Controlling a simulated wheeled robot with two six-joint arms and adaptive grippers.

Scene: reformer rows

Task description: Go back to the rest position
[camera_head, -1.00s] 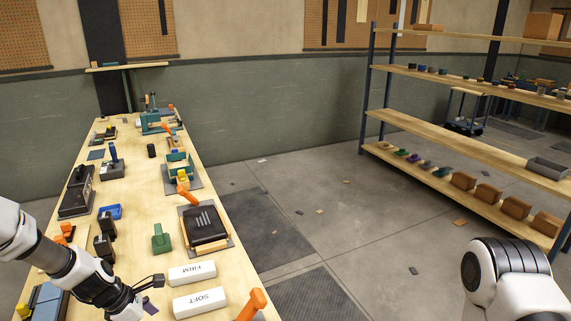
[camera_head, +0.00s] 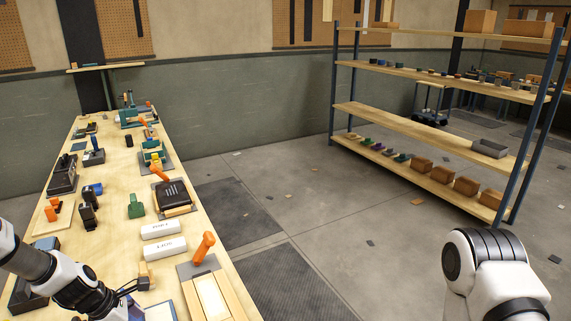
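My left arm comes in from the lower left over the workbench (camera_head: 113,205). My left gripper (camera_head: 134,286) is at the bench's near part, small and dark against a small wooden block and a pale-topped item. Its fingers are too unclear to tell open from shut. My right arm shows only as a white and black link at the lower right, above the floor; its gripper is out of frame.
Two white blocks (camera_head: 163,250) and an orange-handled press (camera_head: 203,247) are near the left gripper. A shelf rack (camera_head: 430,121) stands right. Open floor (camera_head: 330,225) lies between.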

